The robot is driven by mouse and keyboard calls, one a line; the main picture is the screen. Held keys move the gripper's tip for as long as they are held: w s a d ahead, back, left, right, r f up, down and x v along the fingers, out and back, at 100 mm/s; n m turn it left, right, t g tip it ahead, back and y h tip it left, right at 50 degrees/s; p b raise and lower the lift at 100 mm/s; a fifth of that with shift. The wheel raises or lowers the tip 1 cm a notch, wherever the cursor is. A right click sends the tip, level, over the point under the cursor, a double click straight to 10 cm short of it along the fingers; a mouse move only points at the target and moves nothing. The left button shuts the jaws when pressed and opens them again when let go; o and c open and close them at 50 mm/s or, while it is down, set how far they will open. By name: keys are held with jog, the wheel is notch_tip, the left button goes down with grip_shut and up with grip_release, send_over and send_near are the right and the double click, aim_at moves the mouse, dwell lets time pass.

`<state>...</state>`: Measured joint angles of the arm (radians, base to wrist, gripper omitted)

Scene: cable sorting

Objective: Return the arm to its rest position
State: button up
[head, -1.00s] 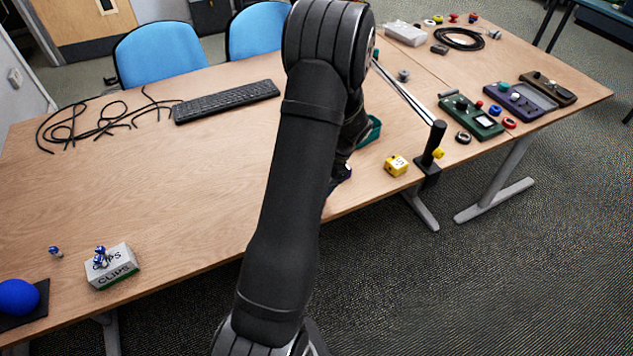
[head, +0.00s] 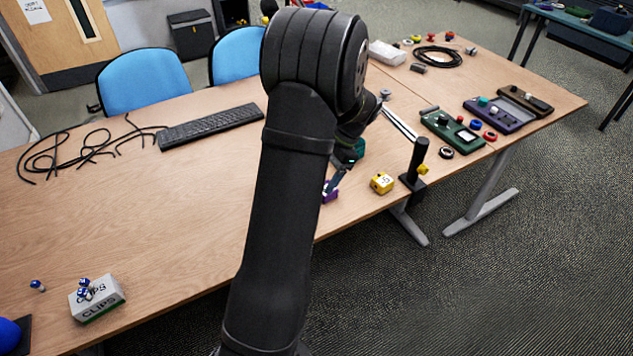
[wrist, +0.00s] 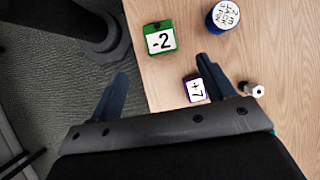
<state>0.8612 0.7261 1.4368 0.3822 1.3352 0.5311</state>
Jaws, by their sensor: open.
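My arm (head: 278,210) stretches across the middle of the head view, its far end low over the table's front edge. In the wrist view my gripper (wrist: 165,85) is open and empty, its two dark blue fingers wide apart. A purple block marked +7 (wrist: 195,91) lies beside the right finger, not held; a purple block (head: 329,191) also shows by the gripper in the head view. A green block marked -2 (wrist: 160,39) lies farther in. A rest position is not marked in view.
A yellow block (head: 382,183) and a black clamped post (head: 417,163) stand at the front edge. A labelled blue roll (wrist: 223,16) and a small metal piece (wrist: 251,89) lie near the gripper. A keyboard (head: 210,127), black cables (head: 80,150) and a clips box (head: 97,298) are left; the left tabletop is largely clear.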

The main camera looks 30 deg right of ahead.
dwell(0.4)
jog(key=x, duration=1.1)
jog(key=shift+a+f, duration=0.1)
jog(key=shift+f, duration=0.25)
jog(key=shift+w+r, duration=0.1)
jog(key=shift+r, duration=1.85)
jog(key=shift+f, duration=0.15)
